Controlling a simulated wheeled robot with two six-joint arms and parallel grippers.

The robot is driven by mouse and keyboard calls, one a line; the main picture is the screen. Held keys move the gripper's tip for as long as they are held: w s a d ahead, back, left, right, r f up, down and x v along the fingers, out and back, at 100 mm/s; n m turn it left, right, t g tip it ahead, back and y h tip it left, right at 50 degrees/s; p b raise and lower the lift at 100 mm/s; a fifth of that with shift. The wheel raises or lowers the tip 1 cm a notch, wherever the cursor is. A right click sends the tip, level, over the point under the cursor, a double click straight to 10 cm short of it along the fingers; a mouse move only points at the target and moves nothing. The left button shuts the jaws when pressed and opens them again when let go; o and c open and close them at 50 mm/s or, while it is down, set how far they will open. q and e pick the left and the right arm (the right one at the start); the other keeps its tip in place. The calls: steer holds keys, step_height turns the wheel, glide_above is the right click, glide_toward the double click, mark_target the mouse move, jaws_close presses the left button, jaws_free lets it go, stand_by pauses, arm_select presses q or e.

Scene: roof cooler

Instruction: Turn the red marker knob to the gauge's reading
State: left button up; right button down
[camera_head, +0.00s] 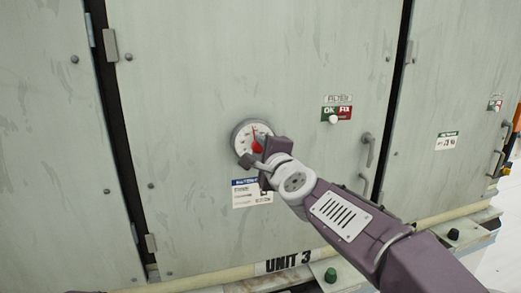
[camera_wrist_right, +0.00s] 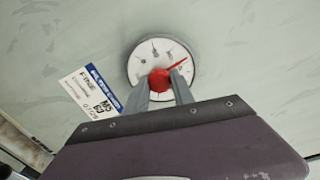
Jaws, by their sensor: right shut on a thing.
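The round white gauge (camera_head: 239,138) sits on the middle cabinet door in a grey rim; it also shows in the right wrist view (camera_wrist_right: 146,51). The red marker knob (camera_head: 257,147) is at its centre. In the right wrist view the knob (camera_wrist_right: 160,81) has a thin red pointer aimed to the upper right of the dial. My right gripper (camera_head: 255,153) is at the gauge, its two fingers on either side of the knob and shut on it. The gauge's own needle cannot be made out, and the gripper hides part of the dial. My left gripper is out of view.
A white and blue label (camera_head: 244,193) is below the gauge. A green and red OK/FIX plate (camera_head: 344,113) with a white knob (camera_head: 333,120) is to the right, above a door handle (camera_head: 367,150). A pale pipe (camera_head: 215,283) runs along the bottom.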

steer(key=shift+f, duration=0.1)
steer(key=c, duration=1.1)
jaws_free()
steer(key=v, duration=0.9)
steer(key=shift+p, duration=0.3)
steer(key=shift+d, duration=0.1)
